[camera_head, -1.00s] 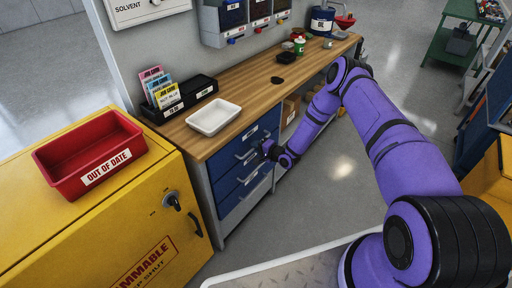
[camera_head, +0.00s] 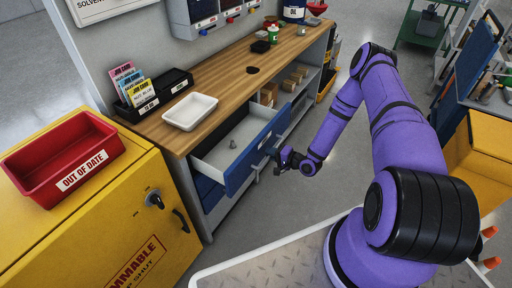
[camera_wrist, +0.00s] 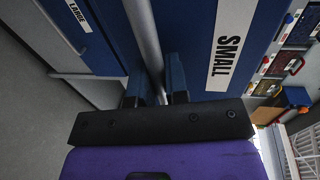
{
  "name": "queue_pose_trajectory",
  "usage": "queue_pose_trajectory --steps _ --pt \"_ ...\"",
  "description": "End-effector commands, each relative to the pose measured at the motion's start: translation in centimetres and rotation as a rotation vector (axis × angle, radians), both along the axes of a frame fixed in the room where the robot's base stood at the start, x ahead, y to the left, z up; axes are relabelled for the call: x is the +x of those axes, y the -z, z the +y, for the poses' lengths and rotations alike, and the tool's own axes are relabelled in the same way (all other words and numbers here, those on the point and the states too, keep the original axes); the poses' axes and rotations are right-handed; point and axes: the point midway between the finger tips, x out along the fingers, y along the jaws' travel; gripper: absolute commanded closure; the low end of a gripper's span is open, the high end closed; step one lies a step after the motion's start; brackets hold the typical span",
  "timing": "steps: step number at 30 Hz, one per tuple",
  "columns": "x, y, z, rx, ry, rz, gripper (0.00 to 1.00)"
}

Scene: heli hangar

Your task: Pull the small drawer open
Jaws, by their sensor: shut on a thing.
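The small drawer (camera_head: 240,150) is the top blue drawer of the workbench, and it stands pulled out with its light inside showing. A small grey object (camera_head: 233,144) lies in it. In the wrist view the drawer front carries a "SMALL" label (camera_wrist: 231,45). A grey bar handle (camera_wrist: 146,45) runs up between the two fingers of my gripper (camera_wrist: 161,85). My gripper is shut on this handle, and in the head view it (camera_head: 279,160) is at the drawer's front. The "LARGE" label (camera_wrist: 78,14) is on another blue front.
A white tray (camera_head: 190,112) and job-card holders (camera_head: 126,88) stand on the wooden worktop (camera_head: 228,75). A yellow flammables cabinet (camera_head: 120,215) with a red "OUT OF DATE" bin (camera_head: 62,158) is at the left. Grey floor (camera_head: 262,215) is clear in front of the drawer.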

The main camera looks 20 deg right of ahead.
Motion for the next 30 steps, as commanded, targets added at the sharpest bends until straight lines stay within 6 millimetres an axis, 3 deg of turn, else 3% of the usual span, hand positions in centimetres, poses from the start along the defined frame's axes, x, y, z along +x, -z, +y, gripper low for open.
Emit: queue_pose_trajectory --steps 6,12,29,30 --pt "-3.7 0.0 -2.7 0.001 0.002 0.002 1.0" --pt "-5.6 0.0 -4.1 0.0 0.001 0.001 1.0" --pt "-6.5 0.0 -4.7 0.0 -0.001 0.001 1.0" --pt "-6.5 0.0 -4.7 0.0 -0.001 0.001 0.81"
